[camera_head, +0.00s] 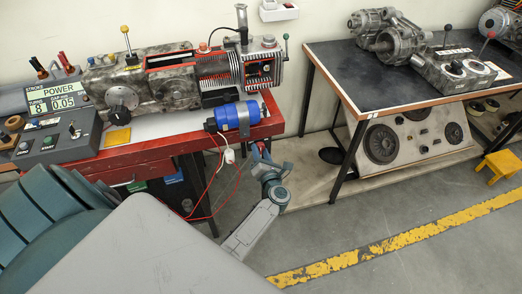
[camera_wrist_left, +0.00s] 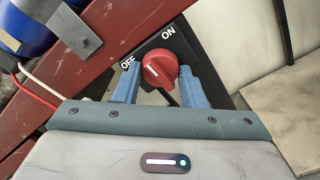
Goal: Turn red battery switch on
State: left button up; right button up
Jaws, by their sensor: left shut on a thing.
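The red battery switch (camera_wrist_left: 160,68) is a round red knob on a dark plate marked OFF and ON, at the edge of the red bench. Its short white mark is on the knob's left side, toward the OFF label. My left gripper (camera_wrist_left: 158,78) has one blue finger on each side of the knob and is shut on it. In the head view, my left gripper (camera_head: 262,152) is at the bench's front right corner, below the blue cylinder (camera_head: 237,117). The switch is mostly hidden there. My right gripper is not in view.
Red and white wires (camera_head: 217,180) hang in front of the red bench (camera_head: 140,157), left of my left gripper. A dark-topped table (camera_head: 370,75) with metal parts stands to the right. The floor between it and my left arm is clear.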

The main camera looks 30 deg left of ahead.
pick_arm(q)
jog(key=m+p, duration=0.1)
jog(key=m, duration=0.1)
jog(key=m+p, duration=0.2)
jog(key=m, duration=0.1)
jog(key=shift+r+m, duration=0.2)
jog(key=shift+m, duration=0.1)
jog(key=m+p, duration=0.1)
jog(key=m, duration=0.1)
jog(key=shift+m, duration=0.3)
jog(key=shift+m+p, duration=0.45)
jog(key=shift+m, duration=0.15)
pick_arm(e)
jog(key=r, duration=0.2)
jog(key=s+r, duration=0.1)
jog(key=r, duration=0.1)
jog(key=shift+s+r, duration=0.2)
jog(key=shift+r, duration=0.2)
pick_arm(q)
jog(key=shift+f, duration=0.1)
jog(key=o, duration=1)
